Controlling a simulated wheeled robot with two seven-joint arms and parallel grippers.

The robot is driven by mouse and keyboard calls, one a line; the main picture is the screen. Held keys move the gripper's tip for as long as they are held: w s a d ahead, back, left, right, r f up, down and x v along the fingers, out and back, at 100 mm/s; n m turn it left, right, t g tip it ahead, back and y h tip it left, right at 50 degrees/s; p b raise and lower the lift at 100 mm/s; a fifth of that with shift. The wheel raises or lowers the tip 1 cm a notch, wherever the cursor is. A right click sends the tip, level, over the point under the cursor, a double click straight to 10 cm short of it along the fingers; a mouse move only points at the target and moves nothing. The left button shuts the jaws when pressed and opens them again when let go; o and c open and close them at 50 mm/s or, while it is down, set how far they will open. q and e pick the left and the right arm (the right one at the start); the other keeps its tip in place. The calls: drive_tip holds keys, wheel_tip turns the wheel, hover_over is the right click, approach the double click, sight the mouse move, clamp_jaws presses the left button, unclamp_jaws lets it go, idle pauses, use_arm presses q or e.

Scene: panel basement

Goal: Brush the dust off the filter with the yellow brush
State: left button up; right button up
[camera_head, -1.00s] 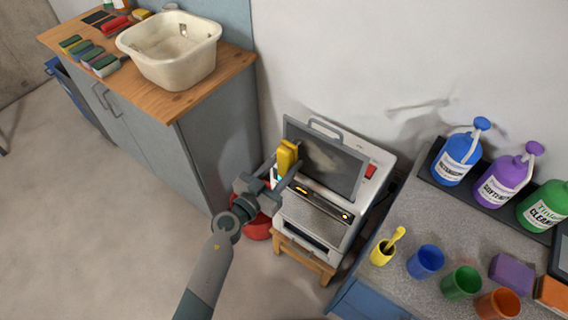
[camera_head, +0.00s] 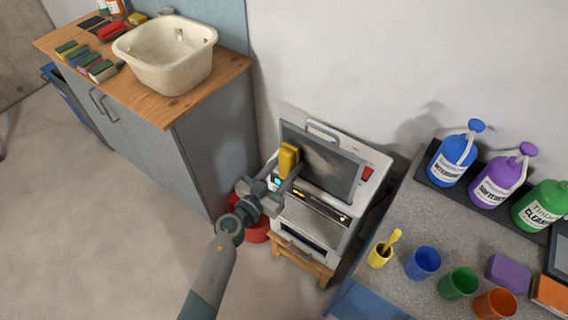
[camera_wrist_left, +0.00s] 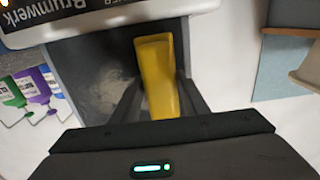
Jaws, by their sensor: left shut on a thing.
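The yellow brush (camera_head: 288,158) is held in my left gripper (camera_head: 285,172), in front of the filter's left part. In the left wrist view the brush (camera_wrist_left: 157,75) stands between the two fingers (camera_wrist_left: 155,100). The filter (camera_head: 325,165) is a dark framed panel leaning upright on the white machine (camera_head: 375,165). A greyish dust patch shows on it, and also on the filter in the left wrist view (camera_wrist_left: 98,85). I cannot tell whether the brush touches the filter. My right gripper is not in view.
The machine stands on a wooden stool (camera_head: 300,260), with a red bucket (camera_head: 257,232) beside it. A cabinet with a white basin (camera_head: 165,75) is at the left. A counter at the right holds several cups, a purple sponge (camera_head: 508,272) and large bottles (camera_head: 453,160).

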use_arm(q)
drive_tip(key=shift+s+d+p, duration=0.55)
drive_tip(key=shift+s+d, duration=0.45)
drive_tip(key=shift+d, duration=0.25)
drive_tip(key=shift+r, duration=0.1)
drive_tip(key=shift+s+d+p, duration=0.35)
drive_tip(key=shift+s+d, duration=0.1)
drive_tip(key=shift+d, duration=0.25)
drive_tip(key=shift+s+d, duration=0.6)
drive_tip(key=shift+d, duration=0.3)
drive_tip(key=shift+s+d+p, duration=0.35)
drive_tip(key=shift+d, duration=0.2)
drive_tip(key=shift+s+d, duration=0.75)
drive_tip(key=shift+d, duration=0.25)
drive_tip(key=shift+d, duration=0.1)
